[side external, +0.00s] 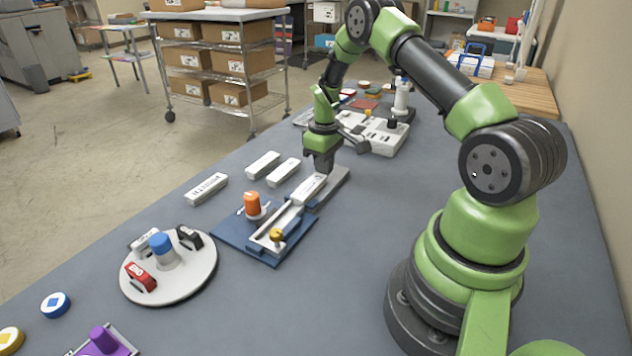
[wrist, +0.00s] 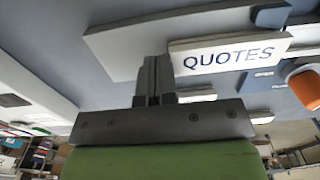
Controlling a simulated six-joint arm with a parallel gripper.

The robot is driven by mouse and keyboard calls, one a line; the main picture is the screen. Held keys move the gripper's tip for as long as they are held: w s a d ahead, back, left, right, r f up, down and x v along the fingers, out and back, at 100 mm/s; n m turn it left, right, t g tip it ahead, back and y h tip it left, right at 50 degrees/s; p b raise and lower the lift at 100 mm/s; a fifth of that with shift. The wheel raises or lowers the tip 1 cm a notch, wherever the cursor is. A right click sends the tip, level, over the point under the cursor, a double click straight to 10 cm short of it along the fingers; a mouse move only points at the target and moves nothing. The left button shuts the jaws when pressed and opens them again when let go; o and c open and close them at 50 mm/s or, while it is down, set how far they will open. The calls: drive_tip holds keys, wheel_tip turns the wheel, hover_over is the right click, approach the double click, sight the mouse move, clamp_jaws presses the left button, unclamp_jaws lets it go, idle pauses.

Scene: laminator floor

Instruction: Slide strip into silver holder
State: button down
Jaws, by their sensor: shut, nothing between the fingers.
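A white strip lettered QUOTES (wrist: 232,52) lies at the end of the blue fixture in the wrist view; it also shows in the side view (side external: 307,188). A long grey, silver-like holder (side external: 334,188) runs along the strip's right side; in the wrist view the grey piece (wrist: 125,45) reaches past the strip. I cannot tell how far the strip is seated in it. My gripper (side external: 322,168) is shut and empty, pointing down close to the strip's far end. Its closed fingers show in the wrist view (wrist: 155,70), left of the lettering.
The blue base (side external: 292,247) carries an orange knob (side external: 252,203) and a yellow knob (side external: 276,235). Several loose white strips (side external: 207,188) lie left. A round white turntable (side external: 185,285) stands nearer, and a white device (side external: 378,135) stands behind my gripper.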

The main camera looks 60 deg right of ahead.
sight(299, 195)
drive_tip(key=shift+a, duration=0.3)
drive_tip(key=shift+a, duration=0.15)
drive_tip(key=shift+a, duration=1.1)
drive_tip(key=shift+a, duration=0.15)
drive_tip(key=shift+a, duration=1.1)
drive_tip(key=shift+a, duration=0.15)
drive_tip(key=shift+a, duration=1.1)
drive_tip(key=shift+a, duration=0.15)
drive_tip(key=shift+a, duration=1.1)
